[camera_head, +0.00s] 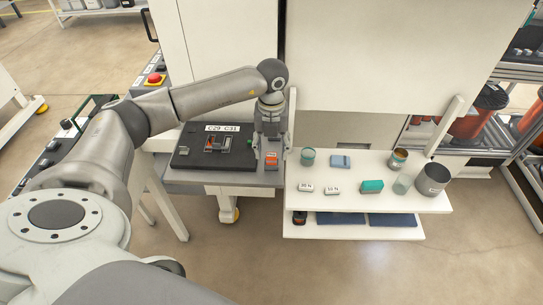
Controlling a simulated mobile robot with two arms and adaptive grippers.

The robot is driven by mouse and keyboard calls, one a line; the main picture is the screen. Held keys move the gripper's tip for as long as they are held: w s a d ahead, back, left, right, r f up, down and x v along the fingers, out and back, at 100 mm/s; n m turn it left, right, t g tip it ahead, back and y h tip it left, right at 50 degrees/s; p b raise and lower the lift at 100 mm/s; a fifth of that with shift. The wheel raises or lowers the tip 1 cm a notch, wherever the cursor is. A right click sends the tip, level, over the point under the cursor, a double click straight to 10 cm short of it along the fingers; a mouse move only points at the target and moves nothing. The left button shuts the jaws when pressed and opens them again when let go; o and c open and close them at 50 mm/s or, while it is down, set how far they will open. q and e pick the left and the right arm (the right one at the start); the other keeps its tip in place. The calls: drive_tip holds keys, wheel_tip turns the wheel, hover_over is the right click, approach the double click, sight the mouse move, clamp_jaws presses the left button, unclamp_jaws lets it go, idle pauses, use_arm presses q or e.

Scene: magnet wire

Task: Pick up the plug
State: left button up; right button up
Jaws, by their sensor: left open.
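My left arm reaches in from the left, and its open left gripper (269,140) points down over the right end of the grey bench. An orange block with a pale label (271,161) stands just below and in front of the fingers. The fingers are small and partly dark here, so contact cannot be told. A black board (187,157) lies left of the gripper under a label reading C29 C31. A red and grey fitting (217,146) sits on the board. I cannot tell for sure which piece is the plug. My right gripper is out of view.
A white shelf (320,208) at the right bears a green cup (308,156), a teal box (371,186), small white blocks, a glass and a grey pot (432,178). A red emergency button (155,78) is behind left. A tall white cabinet (380,60) stands behind.

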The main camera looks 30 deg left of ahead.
sight(272, 155)
use_arm(q)
wheel_tip(272, 155, down, 2)
drive_tip(key=shift+f+p, duration=0.15)
drive_tip(key=shift+p, duration=0.15)
drive_tip(key=shift+f, duration=0.45)
drive_tip(key=shift+c, duration=0.2)
drive_tip(key=c, duration=1.1)
drive_tip(key=shift+o, duration=0.2)
drive_tip(key=shift+r, duration=0.1)
